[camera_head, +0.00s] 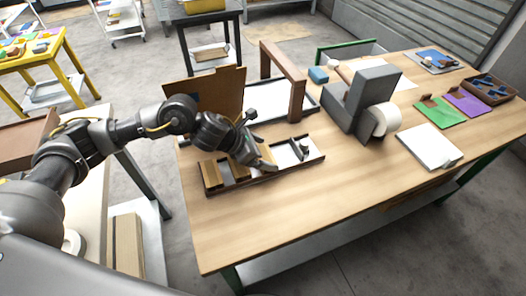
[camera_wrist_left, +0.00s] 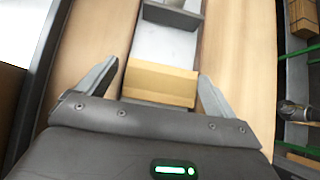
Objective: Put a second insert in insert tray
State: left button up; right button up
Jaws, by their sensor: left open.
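A long, low brown tray (camera_head: 282,168) with a pale floor lies near the left end of the wooden table; I take it to be the insert tray. Tan blocks (camera_head: 210,174), which look like inserts, stand in its left part. My left gripper (camera_head: 262,160) is over the tray's middle, pointing down. In the left wrist view the open left gripper (camera_wrist_left: 158,74) has one finger on each side of a tan block (camera_wrist_left: 160,84), with gaps between. Whether it touches the block cannot be told. My right gripper is not in view.
A grey machine with a white roller (camera_head: 384,119) stands right of the tray. A brown frame (camera_head: 285,75) and upright brown board (camera_head: 207,88) stand behind it. A white pad (camera_head: 428,147) and green sheet (camera_head: 432,112) lie further right. The table's front is clear.

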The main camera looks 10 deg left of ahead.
pick_arm(q)
jog(key=shift+s+d+f, duration=0.1)
jog(key=shift+s+d, duration=0.1)
jog(key=shift+s, duration=0.05)
jog(key=shift+r+p, duration=0.5)
jog(key=shift+p, duration=0.2)
jog(key=shift+a+r, duration=0.1)
jog(key=shift+r, duration=0.25)
jog(key=v, duration=1.1)
jog(key=shift+a+b, duration=0.3)
jog(key=shift+b, duration=0.05)
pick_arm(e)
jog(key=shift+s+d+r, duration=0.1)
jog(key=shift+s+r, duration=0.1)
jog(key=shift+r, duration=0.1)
